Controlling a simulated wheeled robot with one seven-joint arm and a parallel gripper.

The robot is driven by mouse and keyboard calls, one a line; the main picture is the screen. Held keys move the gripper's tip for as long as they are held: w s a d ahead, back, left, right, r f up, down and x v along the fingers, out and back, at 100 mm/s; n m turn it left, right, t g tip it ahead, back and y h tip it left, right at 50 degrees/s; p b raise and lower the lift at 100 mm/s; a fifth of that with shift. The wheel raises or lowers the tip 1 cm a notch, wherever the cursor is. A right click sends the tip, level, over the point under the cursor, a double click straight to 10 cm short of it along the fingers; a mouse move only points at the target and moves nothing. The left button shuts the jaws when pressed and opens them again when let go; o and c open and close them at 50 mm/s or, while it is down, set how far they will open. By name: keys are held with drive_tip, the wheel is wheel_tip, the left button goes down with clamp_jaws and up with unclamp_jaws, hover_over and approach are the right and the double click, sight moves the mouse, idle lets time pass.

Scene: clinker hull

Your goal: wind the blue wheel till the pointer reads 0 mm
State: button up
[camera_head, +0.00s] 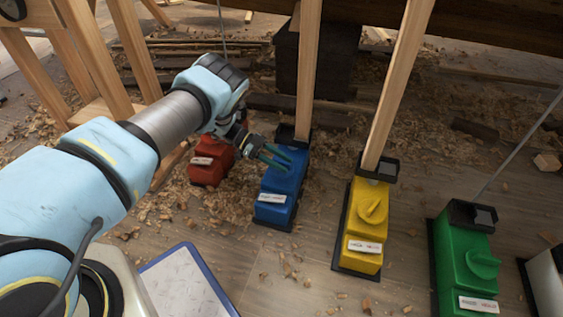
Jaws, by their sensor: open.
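The blue jack-like unit (285,187) stands on the floor left of centre, with a wooden post rising from its dark top bracket. A white label (271,197) is on its lower front; its writing is too small to read. My gripper (277,157) is open at the upper part of the blue unit, its fingers reaching in from the left. The blue wheel cannot be made out behind or between the fingers, and I cannot tell whether they touch it. No pointer or scale reading can be made out.
A red unit (209,160) stands close left of the blue one, partly behind my wrist. A yellow unit (369,222) and a green unit (463,261) with wheels stand to the right. Wooden posts rise above. A blue-edged board (190,285) lies in front. Shavings cover the floor.

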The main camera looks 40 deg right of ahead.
drive_tip(key=p+v, duration=0.2)
drive_tip(key=v, duration=0.8)
drive_tip(key=shift+w, duration=0.35)
drive_tip(key=shift+a+r, duration=0.15)
